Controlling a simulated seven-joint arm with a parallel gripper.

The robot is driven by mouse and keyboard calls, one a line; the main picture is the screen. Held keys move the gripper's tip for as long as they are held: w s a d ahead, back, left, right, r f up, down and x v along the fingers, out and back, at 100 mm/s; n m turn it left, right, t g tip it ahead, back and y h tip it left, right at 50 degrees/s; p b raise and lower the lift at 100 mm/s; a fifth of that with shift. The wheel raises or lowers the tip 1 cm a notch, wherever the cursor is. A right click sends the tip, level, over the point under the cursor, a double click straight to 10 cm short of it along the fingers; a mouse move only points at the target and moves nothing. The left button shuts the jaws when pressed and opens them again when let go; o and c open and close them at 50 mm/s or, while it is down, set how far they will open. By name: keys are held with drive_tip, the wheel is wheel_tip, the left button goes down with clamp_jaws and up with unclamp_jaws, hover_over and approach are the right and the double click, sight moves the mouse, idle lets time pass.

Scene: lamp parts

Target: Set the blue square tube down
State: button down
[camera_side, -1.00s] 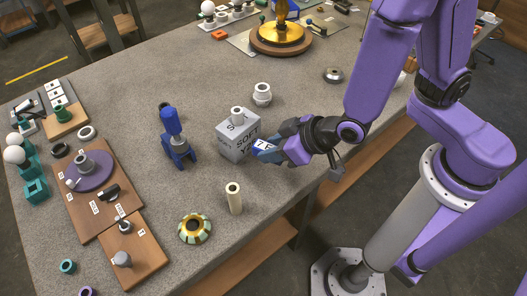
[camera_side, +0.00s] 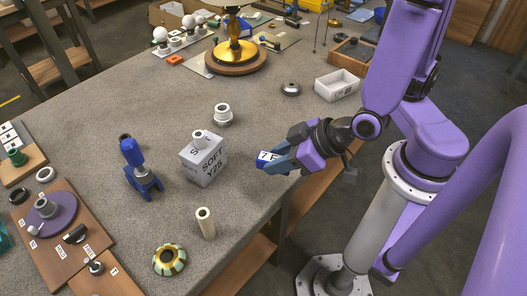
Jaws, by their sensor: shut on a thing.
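My gripper (camera_side: 282,158) is shut on the blue square tube (camera_side: 265,157), which carries a white label with black marks. The tube's left end sticks out of the jaws and the fingers hide the rest of it. It is to the right of the grey lettered box, apart from it, near the table's right edge. It appears to be above the table top, but its exact height cannot be told.
The grey lettered box (camera_side: 204,162) has a pale ring on top. A cream tube (camera_side: 205,223) stands in front, a white stepped part (camera_side: 222,115) behind. A blue clamp-like stand (camera_side: 140,167) is at left. Bare table (camera_side: 265,112) lies behind the gripper.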

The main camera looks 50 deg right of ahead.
drive_tip(key=shift+s+r, duration=0.1)
drive_tip(key=shift+r, duration=2.65)
drive_tip(key=w+a+r, duration=0.2)
drive_tip(key=w, duration=0.6)
drive_tip(key=w+a+r, duration=0.1)
drive_tip(key=w+a, duration=0.1)
drive_tip(key=w, duration=0.5)
drive_tip(key=w+d+f, duration=0.3)
drive_tip(key=w+d, duration=1.1)
drive_tip(key=d, duration=0.3)
drive_tip(key=d+x, duration=0.1)
drive_tip(key=x, duration=0.5)
drive_tip(key=d+x, duration=0.1)
drive_tip(key=x, duration=0.5)
drive_tip(key=d+x, duration=0.1)
drive_tip(key=x, duration=0.5)
drive_tip(key=shift+w+d+f, duration=0.3)
drive_tip(key=shift+w+f, duration=0.15)
drive_tip(key=shift+f, duration=0.05)
drive_tip(key=shift+w+f, duration=0.5)
drive_tip(key=shift+f, duration=0.1)
drive_tip(key=shift+w+a+f, duration=0.1)
drive_tip(key=shift+w+f, duration=0.05)
drive_tip(key=shift+f, duration=1.45)
drive_tip(key=shift+f, duration=0.1)
